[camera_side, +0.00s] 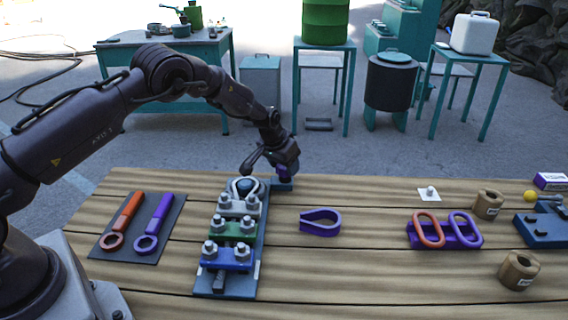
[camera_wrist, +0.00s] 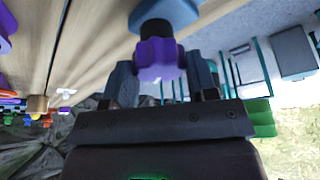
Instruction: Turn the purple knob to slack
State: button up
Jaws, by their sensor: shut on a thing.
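The purple knob (camera_wrist: 157,56) is lobed and sits on a dark stem below a blue block (camera_wrist: 168,10) in the wrist view. My gripper (camera_wrist: 160,78) has one finger on each side of the knob and is shut on it. In the side view my gripper (camera_side: 286,160) points down at the far edge of the wooden table, over a small blue base (camera_side: 282,185). It mostly hides the knob there, with only a bit of purple showing. I cannot make out any slack mark on the knob.
Left of my gripper stands a blue plate with bolted clamps (camera_side: 232,228). An orange wrench (camera_side: 127,212) and a purple wrench (camera_side: 158,215) lie farther left. A purple loop (camera_side: 320,221) lies in front. Orange and purple links (camera_side: 429,228) stand to the right, with bare table between.

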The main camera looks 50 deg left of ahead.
jog(key=n+y, duration=0.1)
jog(key=n, duration=0.3)
jog(key=shift+d+n+g+y, duration=0.1)
jog(key=shift+n+g+y, duration=0.2)
jog(key=shift+g+y, duration=0.1)
jog(key=n+g+y, duration=0.1)
jog(key=n, duration=0.3)
jog(key=shift+w+n, duration=0.1)
jog(key=shift+n, duration=0.2)
jog(key=n+g, duration=0.1)
jog(key=n, duration=0.3)
jog(key=shift+n+g+y, duration=0.3)
jog(key=shift+g+y, duration=0.1)
jog(key=shift+n+g, duration=0.5)
jog(key=shift+n, duration=0.7)
jog(key=shift+d+n+g, duration=0.1)
jog(key=shift+n+g, duration=0.2)
jog(key=shift+n, duration=0.3)
jog(key=o, duration=0.9)
jog(key=shift+r, duration=0.1)
jog(key=v, duration=1.1)
jog(key=shift+d+r, duration=0.2)
jog(key=shift+r, duration=0.15)
